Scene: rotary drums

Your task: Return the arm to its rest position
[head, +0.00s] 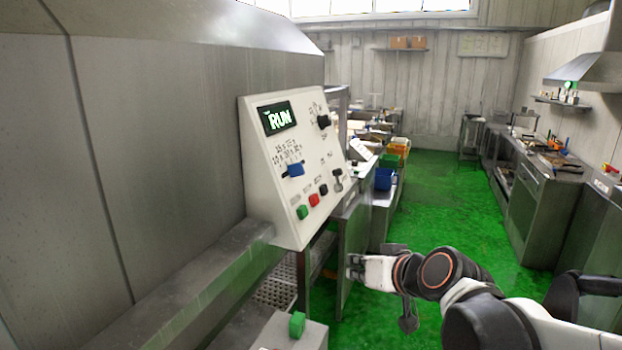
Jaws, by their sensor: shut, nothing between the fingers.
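My arm reaches in from the lower right of the head view. My gripper (355,267) is at its left end, pointing left, shut and empty. It is below and to the right of a white control panel (292,165), apart from it in the picture. The panel has a lit display (279,118) reading RUN, a blue knob (293,170), a black knob (323,121), a dark lever (337,180), and green, red and black buttons along its lower part.
A large grey metal housing (150,140) with a ledge (190,295) fills the left. A grey box with a green button (297,325) stands low in front. Counters (530,200) line the right wall. The green floor (440,190) between is open.

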